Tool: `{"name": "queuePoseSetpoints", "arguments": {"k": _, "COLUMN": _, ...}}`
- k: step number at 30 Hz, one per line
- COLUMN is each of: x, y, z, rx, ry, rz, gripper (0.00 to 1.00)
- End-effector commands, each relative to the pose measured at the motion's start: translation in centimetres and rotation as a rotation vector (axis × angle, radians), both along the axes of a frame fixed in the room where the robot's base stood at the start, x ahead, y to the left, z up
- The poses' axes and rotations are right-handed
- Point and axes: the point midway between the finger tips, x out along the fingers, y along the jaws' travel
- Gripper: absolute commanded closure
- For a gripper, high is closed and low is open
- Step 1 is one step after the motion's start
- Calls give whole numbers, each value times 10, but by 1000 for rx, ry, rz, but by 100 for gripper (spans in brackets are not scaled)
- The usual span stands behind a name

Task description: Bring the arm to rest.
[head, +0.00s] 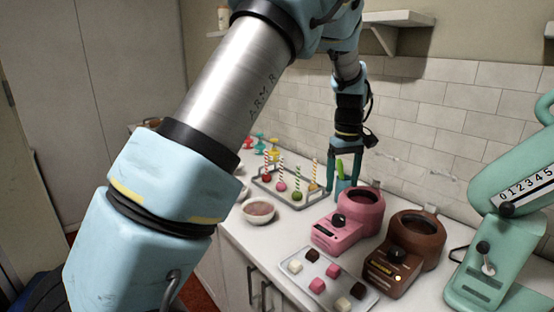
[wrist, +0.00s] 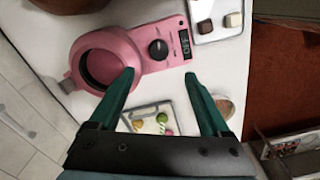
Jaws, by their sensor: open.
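My arm (head: 235,75) reaches up from the lower left of the head view, across the picture, and bends down at the far side of the counter. My gripper (head: 344,182) points down over the back of the counter, behind the pink melting pot (head: 361,210). In the wrist view, the two green fingers of my gripper (wrist: 159,73) stand wide apart with nothing between them. The pink pot (wrist: 105,62) shows ahead of them. Some of the counter is hidden behind my arm.
A tray of cake pops (head: 270,186), a bowl (head: 258,211), a brown pot (head: 404,247), a sweets tray (head: 315,290) and a green mixer (head: 490,265) stand on the counter. A green-handled tool in a cup is close to the gripper. A shelf (head: 399,18) hangs above.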

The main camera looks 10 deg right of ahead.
Motion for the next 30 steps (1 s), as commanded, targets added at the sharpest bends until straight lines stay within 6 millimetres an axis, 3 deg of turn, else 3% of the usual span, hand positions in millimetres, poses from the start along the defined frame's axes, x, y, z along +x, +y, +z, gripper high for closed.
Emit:
{"name": "queuePoseSetpoints", "arguments": {"k": 2, "x": 5, "y": 16, "z": -1, "rx": -4, "ry": -2, "rz": 5, "gripper": 19}}
{"name": "queuePoseSetpoints", "arguments": {"k": 5, "x": 14, "y": 59, "z": -4, "rx": -15, "ry": -4, "rz": 2, "gripper": 19}}
{"name": "queuePoseSetpoints", "arguments": {"k": 10, "x": 11, "y": 171, "z": -13, "rx": -37, "ry": -31, "rz": -37, "gripper": 19}}
{"name": "queuePoseSetpoints", "arguments": {"k": 15, "x": -25, "y": 272, "z": -27, "rx": -40, "ry": -77, "rz": -105, "gripper": 19}}
{"name": "queuePoseSetpoints", "arguments": {"k": 18, "x": -54, "y": 316, "z": -36, "rx": -30, "ry": -103, "rz": -148, "gripper": 19}}
{"name": "queuePoseSetpoints", "arguments": {"k": 21, "x": -81, "y": 345, "z": -44, "rx": -17, "ry": -121, "rz": -183, "gripper": 19}}
{"name": "queuePoseSetpoints", "arguments": {"k": 24, "x": -99, "y": 361, "z": -49, "rx": -7, "ry": -134, "rz": -211, "gripper": 19}}
{"name": "queuePoseSetpoints", "arguments": {"k": 30, "x": -110, "y": 370, "z": -52, "rx": 0, "ry": -140, "rz": -230, "gripper": 19}}
